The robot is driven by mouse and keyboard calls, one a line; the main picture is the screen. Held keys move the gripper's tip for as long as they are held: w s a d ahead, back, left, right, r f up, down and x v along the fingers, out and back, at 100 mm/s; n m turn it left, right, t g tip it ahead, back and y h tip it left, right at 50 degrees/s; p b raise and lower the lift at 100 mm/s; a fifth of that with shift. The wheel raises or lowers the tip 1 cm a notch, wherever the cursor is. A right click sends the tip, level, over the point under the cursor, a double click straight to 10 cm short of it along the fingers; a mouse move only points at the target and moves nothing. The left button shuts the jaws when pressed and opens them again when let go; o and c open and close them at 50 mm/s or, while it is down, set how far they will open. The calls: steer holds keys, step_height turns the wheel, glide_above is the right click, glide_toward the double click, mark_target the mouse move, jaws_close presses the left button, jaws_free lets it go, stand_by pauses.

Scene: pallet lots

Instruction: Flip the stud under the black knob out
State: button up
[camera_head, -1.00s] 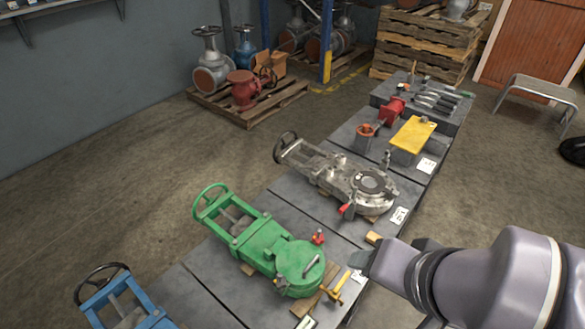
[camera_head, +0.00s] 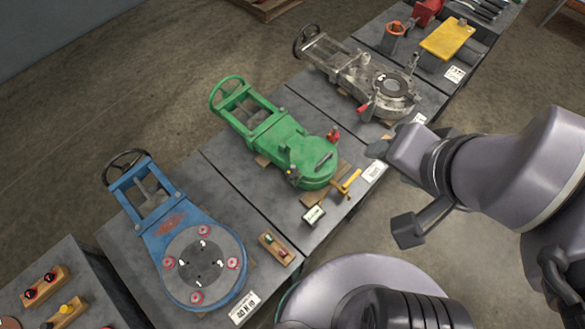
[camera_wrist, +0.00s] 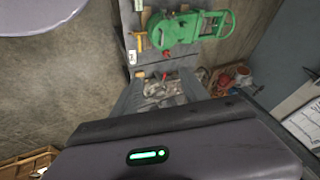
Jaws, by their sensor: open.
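I cannot make out for sure which knob is the black one or see the stud under it. The grey metal valve (camera_head: 365,80) has a red handle. My gripper (camera_head: 392,190) is open and empty, to the right of the green valve and apart from it.
A small wooden holder (camera_head: 277,249) lies right of the blue valve. More wooden holders (camera_head: 46,285) with dark and yellow knobs stand at lower left. A yellow hammer-like tool (camera_head: 350,182) and a small display (camera_head: 314,215) lie near the green valve. Floor is open at upper left.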

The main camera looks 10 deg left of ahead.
steer(key=shift+w+a+r, duration=0.1)
steer(key=shift+w, duration=0.15)
steer(key=c, duration=0.3)
steer(key=w+n, duration=0.1)
steer(key=w, duration=0.1)
steer(key=w+a+n+g, duration=0.1)
steer(key=w, duration=0.2)
steer(key=w+a+n+g, duration=0.1)
steer(key=w+n, duration=0.1)
steer(key=shift+w+f, duration=0.2)
steer(key=shift+w, duration=0.1)
jaws_close()
steer(key=w+a+f+n+g, duration=0.2)
steer(key=w+a+f+n, duration=0.1)
steer(key=w+f, duration=0.4)
steer(key=w+a+f+n+g, duration=0.3)
steer(key=w+f+n, duration=0.1)
steer(key=w+f, duration=0.2)
step_height(320, 180, down, 11)
steer(key=w+a+n+g, duration=0.1)
steer(key=w+a+n, duration=0.1)
steer(key=n, duration=0.1)
steer(key=shift+a+g+y+p, duration=0.3)
steer(key=shift+g+y+p, duration=0.1)
steer(key=shift+f, duration=0.1)
